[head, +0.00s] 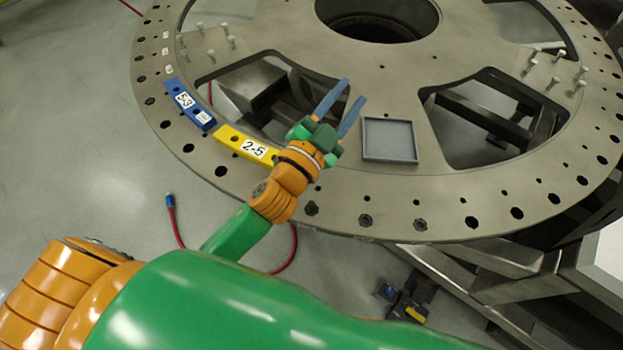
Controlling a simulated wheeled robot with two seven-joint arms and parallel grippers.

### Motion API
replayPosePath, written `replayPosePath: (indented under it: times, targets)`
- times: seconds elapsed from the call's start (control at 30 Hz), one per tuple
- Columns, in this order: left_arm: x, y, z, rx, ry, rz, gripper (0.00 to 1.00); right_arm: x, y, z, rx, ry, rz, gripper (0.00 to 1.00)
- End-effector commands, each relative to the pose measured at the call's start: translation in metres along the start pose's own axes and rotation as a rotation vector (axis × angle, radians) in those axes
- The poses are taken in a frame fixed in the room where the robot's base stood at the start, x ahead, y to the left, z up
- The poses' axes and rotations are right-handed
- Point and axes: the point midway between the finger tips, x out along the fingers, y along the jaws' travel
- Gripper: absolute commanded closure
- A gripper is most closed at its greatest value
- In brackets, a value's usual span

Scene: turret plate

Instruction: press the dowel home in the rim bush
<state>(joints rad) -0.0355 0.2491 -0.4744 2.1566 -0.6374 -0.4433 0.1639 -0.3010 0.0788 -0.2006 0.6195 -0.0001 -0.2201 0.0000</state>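The large round turret plate (455,195) fills the upper part of the head view. Its rim carries a row of dark holes; some near the front look like bushes, such as one rim bush (366,220). I cannot tell which bush the task means, and I cannot single out a dowel in or on the rim. Several pale upright pins stand in a group at the right (556,57) and another at the left (211,55). My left gripper (353,90) is over the plate, left of the grey tray, its two blue fingers apart with nothing between them. My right gripper is not in view.
A shallow grey square tray (390,160) lies empty on the plate. A yellow block marked 2-5 (228,138) and a blue block marked 5-3 (201,116) lie along the left rim. Large openings cut through the plate. A red cable (180,238) lies on the floor.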

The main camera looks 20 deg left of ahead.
Motion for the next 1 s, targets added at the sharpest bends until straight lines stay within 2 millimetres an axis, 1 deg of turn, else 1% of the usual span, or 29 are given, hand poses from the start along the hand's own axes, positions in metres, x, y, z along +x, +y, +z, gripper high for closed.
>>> replayPosePath:
  times: [0.03, 0.07, 0.1, 0.13, 0.17, 0.2, 0.23, 0.27, 0.3, 0.33, 0.37, 0.4, 0.47, 0.5, 0.53, 0.6, 0.7, 0.77, 0.87, 1.0]
  targets:
    - [0.007, 0.003, -0.046, 0.092, 0.19, 0.012, 0.6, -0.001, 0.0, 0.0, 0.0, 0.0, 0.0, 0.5]
    - [0.006, 0.011, -0.077, 0.16, 0.328, 0.031, 0.6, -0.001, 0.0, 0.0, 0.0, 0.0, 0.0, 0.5]
    - [-0.001, 0.027, -0.116, 0.263, 0.517, 0.072, 0.6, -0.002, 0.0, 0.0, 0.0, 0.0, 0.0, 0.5]
    - [-0.012, 0.044, -0.141, 0.35, 0.662, 0.117, 0.6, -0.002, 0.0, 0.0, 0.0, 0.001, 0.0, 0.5]
    - [-0.026, 0.064, -0.162, 0.447, 0.807, 0.175, 0.6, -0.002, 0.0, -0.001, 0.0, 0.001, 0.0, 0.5]
    - [-0.05, 0.096, -0.177, 0.593, 0.997, 0.277, 0.6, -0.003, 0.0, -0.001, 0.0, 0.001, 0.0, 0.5]
    - [-0.069, 0.121, -0.177, 0.715, 1.129, 0.374, 0.6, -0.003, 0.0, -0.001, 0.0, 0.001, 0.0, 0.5]
    - [-0.088, 0.146, -0.167, 0.843, 1.246, 0.49, 0.6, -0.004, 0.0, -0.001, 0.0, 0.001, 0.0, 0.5]
    - [-0.109, 0.172, -0.14, 1.023, 1.37, 0.664, 0.6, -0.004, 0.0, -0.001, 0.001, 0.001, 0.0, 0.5]
    - [-0.12, 0.183, -0.112, 1.155, 1.432, 0.804, 0.6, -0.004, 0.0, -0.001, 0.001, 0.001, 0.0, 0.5]
    - [-0.127, 0.189, -0.081, 1.28, 1.467, 0.947, 0.6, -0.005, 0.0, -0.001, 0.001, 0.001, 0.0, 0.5]
    - [-0.132, 0.186, -0.039, 1.433, 1.475, 1.134, 0.6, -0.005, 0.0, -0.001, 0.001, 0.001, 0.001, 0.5]
    - [-0.131, 0.167, 0.015, 1.622, 1.427, 1.389, 0.6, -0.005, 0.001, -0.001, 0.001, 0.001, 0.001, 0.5]
    - [-0.129, 0.149, 0.043, 1.722, 1.369, 1.535, 0.6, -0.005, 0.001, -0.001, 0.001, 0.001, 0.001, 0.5]
    - [-0.126, 0.135, 0.06, 1.784, 1.318, 1.631, 0.6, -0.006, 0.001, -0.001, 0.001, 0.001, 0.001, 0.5]
    - [-0.121, 0.104, 0.087, 1.886, 1.2, 1.807, 0.6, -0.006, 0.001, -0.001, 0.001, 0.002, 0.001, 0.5]
    - [-0.117, 0.077, 0.106, 1.958, 1.083, 1.946, 0.6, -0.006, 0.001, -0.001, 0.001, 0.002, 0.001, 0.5]
    - [-0.117, 0.07, 0.111, 1.974, 1.051, 1.98, 0.6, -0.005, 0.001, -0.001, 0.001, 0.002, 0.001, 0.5]
    - [-0.118, 0.071, 0.115, 1.975, 1.046, 1.989, 0.6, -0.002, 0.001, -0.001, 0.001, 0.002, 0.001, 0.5]
    - [-0.119, 0.079, 0.125, 1.973, 1.051, 1.986, 0.6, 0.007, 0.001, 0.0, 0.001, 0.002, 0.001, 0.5]
